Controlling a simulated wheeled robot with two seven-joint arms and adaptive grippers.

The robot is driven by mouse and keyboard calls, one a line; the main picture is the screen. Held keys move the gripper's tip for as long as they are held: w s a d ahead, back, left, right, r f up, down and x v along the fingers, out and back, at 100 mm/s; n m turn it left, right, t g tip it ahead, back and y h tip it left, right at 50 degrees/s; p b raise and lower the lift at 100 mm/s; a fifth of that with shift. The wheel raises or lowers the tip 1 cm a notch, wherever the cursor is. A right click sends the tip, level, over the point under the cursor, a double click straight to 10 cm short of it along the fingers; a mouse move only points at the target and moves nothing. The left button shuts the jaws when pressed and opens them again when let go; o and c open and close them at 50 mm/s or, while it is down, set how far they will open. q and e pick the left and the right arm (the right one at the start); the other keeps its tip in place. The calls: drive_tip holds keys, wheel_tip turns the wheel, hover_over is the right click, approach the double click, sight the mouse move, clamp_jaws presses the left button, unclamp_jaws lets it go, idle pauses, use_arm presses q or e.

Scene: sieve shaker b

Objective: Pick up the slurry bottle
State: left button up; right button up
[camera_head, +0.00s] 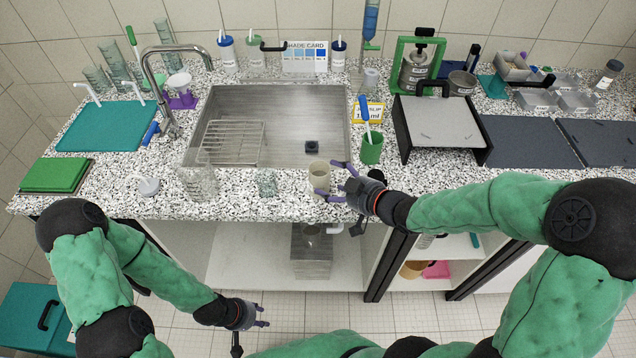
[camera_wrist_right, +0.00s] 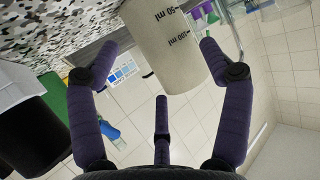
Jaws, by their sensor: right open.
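A beige cylindrical vessel (camera_head: 319,175) stands upright at the counter's front edge, in front of the sink. The right wrist view shows it (camera_wrist_right: 165,45) with printed 50 ml and 100 ml marks; I see no name on it, so I cannot tell if it is the slurry bottle. My right gripper (camera_head: 329,179) is open, its purple fingers just to the right of this vessel. In the right wrist view the vessel lies between the spread fingertips (camera_wrist_right: 160,60), without a clear grip. My left gripper (camera_head: 262,315) is open and empty, low in front of the counter.
Clear glassware (camera_head: 200,183) and a small glass (camera_head: 267,182) stand left of the vessel. Capped bottles (camera_head: 228,53) line the back. A black-sided stand (camera_head: 440,125) is at right.

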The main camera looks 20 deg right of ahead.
sight(317, 173)
drive_tip(key=b+x, duration=0.1)
drive_tip(key=x, duration=0.3)
drive_tip(key=shift+w+a+f+b, duration=0.2)
drive_tip(key=shift+w+b, duration=0.1)
drive_tip(key=shift+b, duration=0.1)
drive_tip(key=shift+w+a, duration=0.15)
drive_tip(key=shift+w, duration=0.25)
drive_tip(key=c, duration=0.9)
drive_tip(key=shift+r, duration=0.15)
drive_tip(key=shift+c, duration=0.2)
